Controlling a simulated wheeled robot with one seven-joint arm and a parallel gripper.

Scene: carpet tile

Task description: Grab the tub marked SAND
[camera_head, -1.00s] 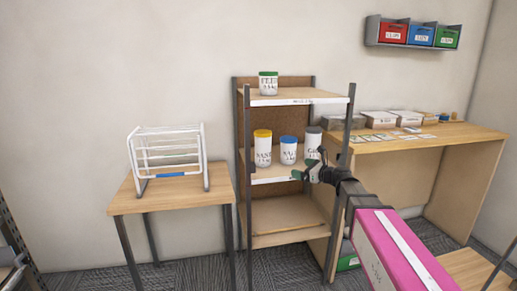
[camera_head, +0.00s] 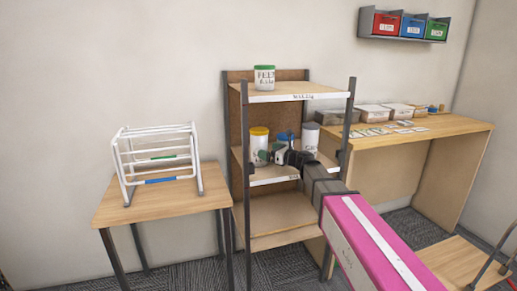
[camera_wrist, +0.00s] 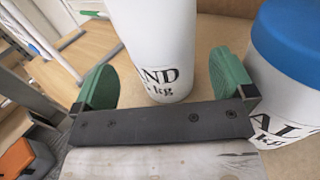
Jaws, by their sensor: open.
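The SAND tub (camera_head: 259,143) is a white cylinder with a yellow lid on the middle shelf of the rack. Its lower part is partly hidden by my gripper (camera_head: 271,154) in the head view. In the wrist view the tub (camera_wrist: 152,40) stands upright between my green finger pads, with "AND" and "kg" readable on it. My gripper (camera_wrist: 164,82) is open, one pad on each side, and gaps show between pads and tub. A blue-lidded tub (camera_wrist: 288,85) stands close beside the right pad.
A grey-lidded tub (camera_head: 309,138) stands right on the same shelf, partly behind my arm. A green-lidded tub marked FELT (camera_head: 264,79) is on the top shelf. Rack posts (camera_head: 346,125) flank the shelves. A table with a white wire rack (camera_head: 158,160) is left, a workbench (camera_head: 440,128) right.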

